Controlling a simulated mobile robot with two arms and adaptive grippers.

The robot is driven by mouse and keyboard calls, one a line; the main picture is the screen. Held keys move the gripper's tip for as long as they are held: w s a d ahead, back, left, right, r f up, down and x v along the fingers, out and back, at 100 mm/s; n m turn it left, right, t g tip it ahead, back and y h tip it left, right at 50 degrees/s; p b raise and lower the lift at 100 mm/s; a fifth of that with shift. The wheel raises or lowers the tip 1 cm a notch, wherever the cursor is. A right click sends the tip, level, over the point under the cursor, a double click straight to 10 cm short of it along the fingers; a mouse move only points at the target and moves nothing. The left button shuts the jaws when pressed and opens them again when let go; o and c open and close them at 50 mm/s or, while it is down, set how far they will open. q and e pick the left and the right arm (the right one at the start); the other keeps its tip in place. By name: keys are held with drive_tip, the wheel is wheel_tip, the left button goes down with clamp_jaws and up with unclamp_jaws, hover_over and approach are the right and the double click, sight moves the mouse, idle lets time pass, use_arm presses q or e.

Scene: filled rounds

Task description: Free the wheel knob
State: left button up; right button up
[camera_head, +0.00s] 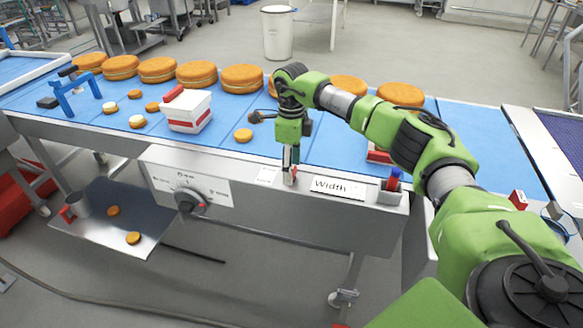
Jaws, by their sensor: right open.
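A round dark knob (188,201) with a light ring sits on the pale control panel (218,192) on the conveyor's front side. My right gripper (290,174) points down at the conveyor's front rail, to the right of that panel and just left of the "Width" label (338,187). It is open. A small red and pale piece shows at its fingertips, and I cannot tell whether they touch it. A dark knob-shaped piece (255,117) shows left of my right wrist; its lower side is unclear. My left gripper is out of view.
Filled rounds (197,74) line the back of the blue belt (220,115); smaller rounds lie nearer. A white and red box (187,110) and blue stand (72,92) are on the belt. A metal tray (108,245) sits below.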

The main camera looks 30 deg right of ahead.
wheel_tip(320, 180, up, 11)
drive_tip(key=shift+r, duration=0.15)
idle(0.6)
